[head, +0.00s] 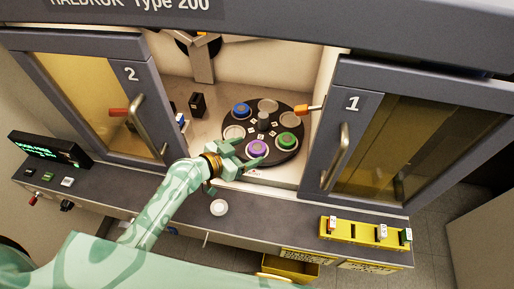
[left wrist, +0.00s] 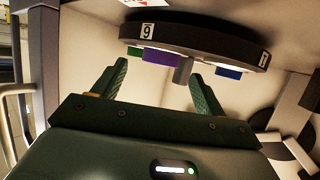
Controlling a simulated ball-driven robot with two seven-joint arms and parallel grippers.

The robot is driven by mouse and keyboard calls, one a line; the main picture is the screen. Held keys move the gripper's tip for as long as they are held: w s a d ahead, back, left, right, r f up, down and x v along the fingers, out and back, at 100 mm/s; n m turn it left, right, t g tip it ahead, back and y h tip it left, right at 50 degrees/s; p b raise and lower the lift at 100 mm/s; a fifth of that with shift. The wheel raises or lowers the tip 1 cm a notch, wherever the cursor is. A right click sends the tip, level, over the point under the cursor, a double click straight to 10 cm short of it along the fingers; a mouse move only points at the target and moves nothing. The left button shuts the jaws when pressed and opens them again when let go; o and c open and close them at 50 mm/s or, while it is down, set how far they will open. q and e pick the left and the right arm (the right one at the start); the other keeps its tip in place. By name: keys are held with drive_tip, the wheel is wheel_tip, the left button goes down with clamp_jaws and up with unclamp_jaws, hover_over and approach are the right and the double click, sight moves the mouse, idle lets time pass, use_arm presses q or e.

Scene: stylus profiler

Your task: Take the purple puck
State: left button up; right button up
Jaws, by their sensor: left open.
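The purple puck (head: 257,149) sits in a seat at the near edge of a dark round turntable (head: 263,137) inside the machine's open bay. My left gripper (head: 238,160) is open and empty, just left of the puck in the head view. In the left wrist view, which looks upside down, the purple puck (left wrist: 160,57) shows beyond the spread fingertips of my left gripper (left wrist: 157,78). A gap appears between fingers and puck, and I see no contact. My right gripper is not in view.
A green puck (head: 287,141) sits right of the purple one, and a blue puck (head: 241,110) at the far left of the turntable. Door 2 (head: 148,95) and door 1 (head: 355,125) flank the bay. A white round piece (head: 219,207) lies on the front ledge.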

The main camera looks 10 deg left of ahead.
sight(253, 149)
use_arm(q)
drive_tip(key=x, duration=0.3)
drive_tip(key=shift+w+d+f, duration=0.1)
drive_tip(key=shift+w+d, duration=0.05)
drive_tip(key=shift+w, duration=0.05)
drive_tip(key=shift+s, duration=0.1)
drive_tip(key=c, duration=1.1)
drive_tip(key=shift+o, duration=0.2)
drive_tip(key=shift+r, duration=0.55)
wheel_tip(253, 149, up, 3)
drive_tip(key=shift+s+f+p, duration=0.1)
drive_tip(key=shift+s+p, duration=0.05)
drive_tip(key=shift+p, duration=0.45)
drive_tip(key=s+d+r+p, duration=0.2)
drive_tip(key=s+r+p, duration=0.1)
drive_tip(key=s+r, duration=0.6)
drive_tip(key=s, duration=0.4)
drive_tip(key=shift+s+d, duration=0.2)
